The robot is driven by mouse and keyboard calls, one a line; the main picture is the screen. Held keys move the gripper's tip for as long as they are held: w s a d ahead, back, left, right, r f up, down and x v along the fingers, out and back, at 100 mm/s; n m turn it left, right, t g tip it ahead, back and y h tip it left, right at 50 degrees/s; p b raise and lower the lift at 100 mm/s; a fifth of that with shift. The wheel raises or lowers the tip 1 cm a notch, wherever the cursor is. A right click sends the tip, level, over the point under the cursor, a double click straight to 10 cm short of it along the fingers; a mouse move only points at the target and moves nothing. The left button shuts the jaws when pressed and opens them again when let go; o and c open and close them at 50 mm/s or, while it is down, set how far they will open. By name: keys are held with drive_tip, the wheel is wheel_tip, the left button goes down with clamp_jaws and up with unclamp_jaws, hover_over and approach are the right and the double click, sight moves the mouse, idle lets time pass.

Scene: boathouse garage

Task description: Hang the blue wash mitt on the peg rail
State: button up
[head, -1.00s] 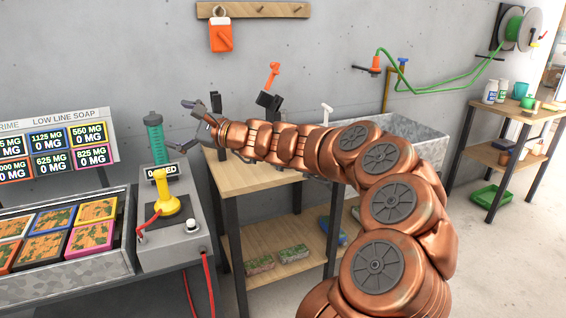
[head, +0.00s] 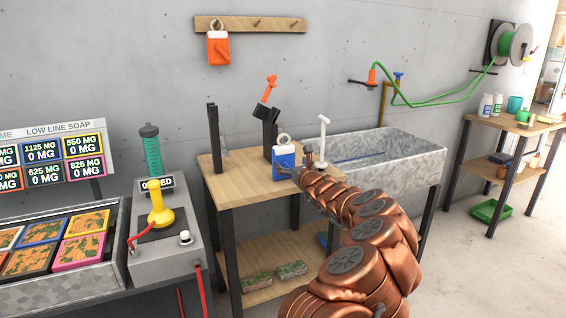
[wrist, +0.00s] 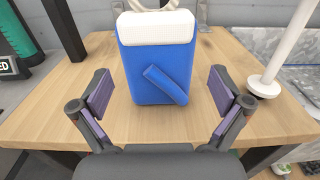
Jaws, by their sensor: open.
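The blue wash mitt (head: 285,164), with a white cuff and a pale ring on top, stands upright on the wooden table (head: 232,190). It also fills the middle of the wrist view (wrist: 157,75). My gripper (wrist: 158,92) is open, one finger on each side of the mitt and apart from it. In the head view my gripper (head: 291,168) is at the mitt, partly hidden by my own wrist. The peg rail (head: 250,24) is on the wall above; an orange mitt (head: 217,48) hangs on its left peg, and pegs to the right are bare.
A white T-shaped stand (head: 323,137) is right of the mitt, close to my right finger in the wrist view (wrist: 285,50). Dark posts and an orange-handled tool (head: 268,90) stand behind. A metal sink (head: 390,160) is to the right; a soap console (head: 160,230) is left.

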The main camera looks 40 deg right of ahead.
sight(286, 160)
drive_tip(key=shift+f+x, duration=0.1)
drive_tip(key=shift+x, duration=0.8)
drive_tip(key=shift+f+x, duration=0.15)
drive_tip(key=shift+x, duration=0.7)
drive_tip(key=shift+w+d+r+p, duration=0.15)
drive_tip(key=shift+w+p, duration=0.15)
drive_tip(key=shift+w, duration=0.25)
drive_tip(key=shift+w+d, duration=0.1)
drive_tip(key=shift+w, duration=0.3)
drive_tip(key=shift+c, duration=0.4)
drive_tip(key=c, duration=0.7)
drive_tip(key=shift+r, duration=0.1)
